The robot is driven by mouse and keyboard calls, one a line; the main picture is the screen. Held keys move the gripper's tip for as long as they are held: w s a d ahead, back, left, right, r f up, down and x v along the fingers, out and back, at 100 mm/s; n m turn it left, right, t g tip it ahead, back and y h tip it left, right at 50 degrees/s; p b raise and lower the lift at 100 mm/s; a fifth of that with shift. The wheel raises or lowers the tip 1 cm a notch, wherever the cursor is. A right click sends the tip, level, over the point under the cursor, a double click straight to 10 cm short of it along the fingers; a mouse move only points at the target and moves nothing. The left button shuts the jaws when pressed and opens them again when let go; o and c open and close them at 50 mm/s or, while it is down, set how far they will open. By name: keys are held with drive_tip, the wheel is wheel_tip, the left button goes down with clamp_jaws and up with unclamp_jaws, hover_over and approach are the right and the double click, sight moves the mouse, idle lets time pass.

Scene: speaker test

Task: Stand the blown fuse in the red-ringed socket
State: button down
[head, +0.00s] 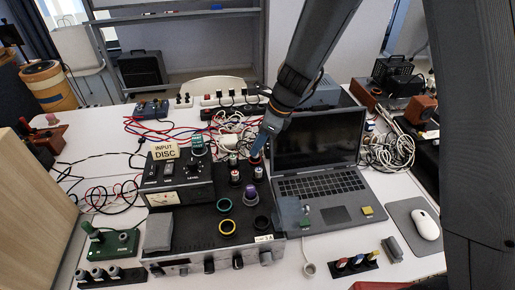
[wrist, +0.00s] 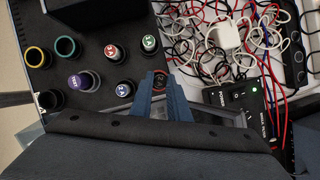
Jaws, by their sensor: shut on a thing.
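I cannot tell whether the fuse's foot touches the panel.
Sockets ringed yellow (head: 228,227), green (head: 224,205) and purple (head: 249,195) sit on the panel. A meter box (head: 178,185) with a sign stands at its left. An open laptop (head: 318,180) is close on the right. Tangled cables (wrist: 235,35) lie behind.

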drive_tip(key=shift+f, duration=0.95)
drive_tip(key=shift+f, duration=0.35)
drive_tip(key=c, duration=1.7)
unclamp_jaws()
drive_tip(key=shift+r, duration=0.1)
